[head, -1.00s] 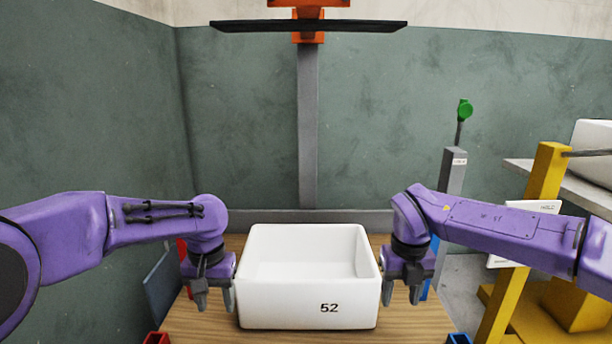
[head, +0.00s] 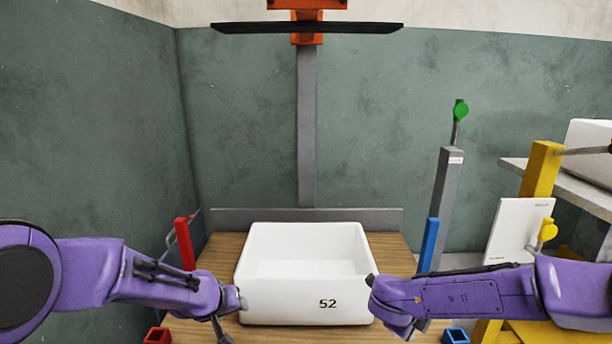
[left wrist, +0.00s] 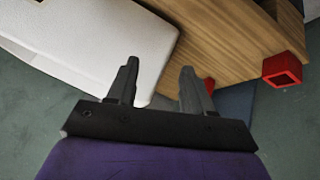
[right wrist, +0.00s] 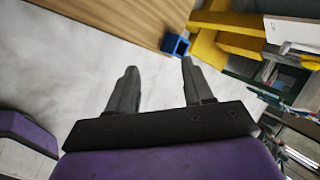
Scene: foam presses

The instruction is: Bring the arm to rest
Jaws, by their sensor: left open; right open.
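My left gripper (left wrist: 160,82) is open and empty. In the head view my left arm (head: 130,285) reaches in low, and the gripper hangs beside the front left corner of the white box marked 52 (head: 290,299). My right gripper (right wrist: 158,82) is open and empty, with grey floor behind its fingers. In the head view my right arm (head: 460,297) ends close to the box's front right corner, and its fingertips are mostly hidden below the wrist. The box stands upright on the wooden table (head: 222,250); I cannot tell whether either arm touches it.
A red post (head: 184,244) and a blue post (head: 429,244) flank the table. A red socket (head: 157,335) and a blue socket (head: 455,336) sit at the front corners. A grey column with a dark plate (head: 310,27) rises behind. Yellow framework (head: 541,169) stands right.

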